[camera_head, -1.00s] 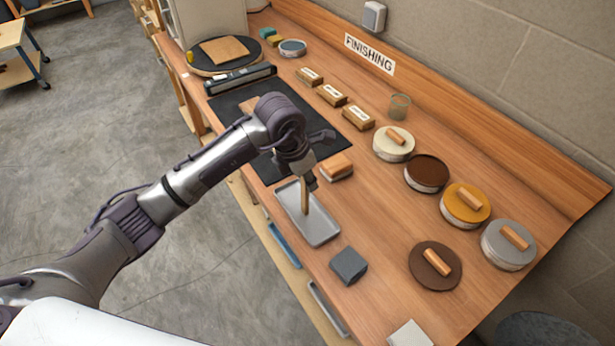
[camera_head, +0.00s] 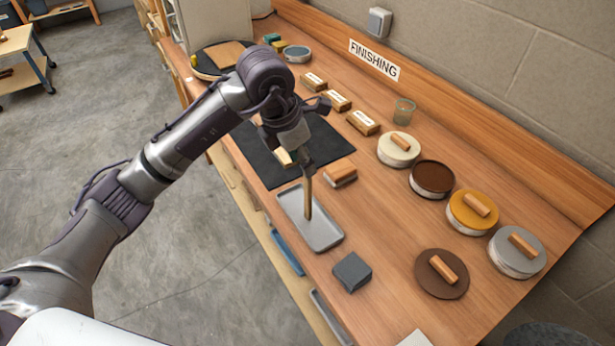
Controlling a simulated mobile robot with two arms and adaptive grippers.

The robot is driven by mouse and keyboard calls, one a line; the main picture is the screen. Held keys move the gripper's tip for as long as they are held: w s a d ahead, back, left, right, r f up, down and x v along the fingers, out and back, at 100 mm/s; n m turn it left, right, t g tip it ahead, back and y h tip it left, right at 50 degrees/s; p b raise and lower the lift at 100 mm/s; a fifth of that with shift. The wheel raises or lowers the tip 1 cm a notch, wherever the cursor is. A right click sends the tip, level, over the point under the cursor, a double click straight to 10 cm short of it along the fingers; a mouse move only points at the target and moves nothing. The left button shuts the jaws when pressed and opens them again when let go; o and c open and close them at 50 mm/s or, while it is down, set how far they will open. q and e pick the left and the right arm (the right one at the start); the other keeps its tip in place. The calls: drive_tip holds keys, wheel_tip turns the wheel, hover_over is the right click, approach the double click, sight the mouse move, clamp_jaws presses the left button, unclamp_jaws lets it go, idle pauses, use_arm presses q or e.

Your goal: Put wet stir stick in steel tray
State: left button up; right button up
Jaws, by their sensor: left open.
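The steel tray (camera_head: 326,237) is a shallow grey rectangle near the front edge of the bench. The brown stir stick (camera_head: 308,200) is nearly upright over the tray, its lower end appearing to meet the tray floor. My left gripper (camera_head: 307,169) is above the tray, pointing down, with its jaws open. The stick's top end is at the fingertips; whether it touches a finger I cannot tell. My right gripper is not in view.
A wood-topped block (camera_head: 340,173) sits right behind the tray, and a dark grey block (camera_head: 352,272) in front. A black mat (camera_head: 262,158) lies behind. A glass (camera_head: 404,111) stands farther back.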

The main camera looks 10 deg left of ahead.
use_arm(q)
drive_tip(key=shift+v, duration=1.65)
